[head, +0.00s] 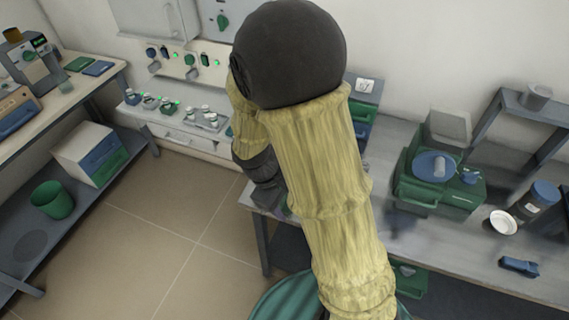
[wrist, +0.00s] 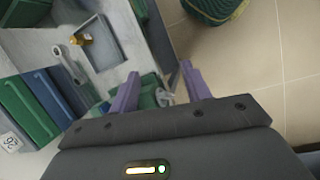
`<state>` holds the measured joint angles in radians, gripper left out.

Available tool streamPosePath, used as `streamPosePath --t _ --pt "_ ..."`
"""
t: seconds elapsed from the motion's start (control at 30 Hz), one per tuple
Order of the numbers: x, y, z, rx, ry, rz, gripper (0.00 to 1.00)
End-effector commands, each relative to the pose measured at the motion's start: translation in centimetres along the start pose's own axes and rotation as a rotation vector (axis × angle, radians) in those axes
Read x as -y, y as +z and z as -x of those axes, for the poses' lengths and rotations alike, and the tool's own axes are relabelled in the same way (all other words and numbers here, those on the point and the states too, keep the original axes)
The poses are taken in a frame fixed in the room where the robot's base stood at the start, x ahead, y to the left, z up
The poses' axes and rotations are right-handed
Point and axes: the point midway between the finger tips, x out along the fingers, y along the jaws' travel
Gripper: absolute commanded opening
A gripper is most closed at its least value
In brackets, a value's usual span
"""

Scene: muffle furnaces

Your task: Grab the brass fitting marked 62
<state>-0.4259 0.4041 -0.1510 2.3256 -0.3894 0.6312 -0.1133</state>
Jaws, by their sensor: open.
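A small brass fitting (wrist: 80,39) lies on the grey worktop beside a shallow grey tray (wrist: 101,45) in the wrist view. It is too small for any number on it to be read. My gripper (wrist: 160,88) has its two purple fingers spread apart, with no brass fitting between them. The fitting is up and to the left of the fingers, clearly apart from them. In the head view my yellow-sleeved arm covers this part of the bench, and the fitting is hidden there.
A ring-ended wrench (wrist: 66,63) lies near the fitting. Blue and green drawers (wrist: 27,105) with a number card (wrist: 9,141) stand at the left of the wrist view. Something green and grey shows beyond the fingers. A green machine (head: 417,192) stands on the right bench.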

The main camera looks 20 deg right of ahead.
Motion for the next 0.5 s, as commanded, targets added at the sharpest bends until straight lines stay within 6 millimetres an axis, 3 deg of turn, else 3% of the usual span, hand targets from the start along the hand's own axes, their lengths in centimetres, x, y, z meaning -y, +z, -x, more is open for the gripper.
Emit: streamPosePath --t 0.27,0.5 --pt "-0.1 -5.0 -1.4 0.347 0.31 0.528 0.48" --pt "0.6 -11.2 0.1 0.638 0.685 0.9 0.48"
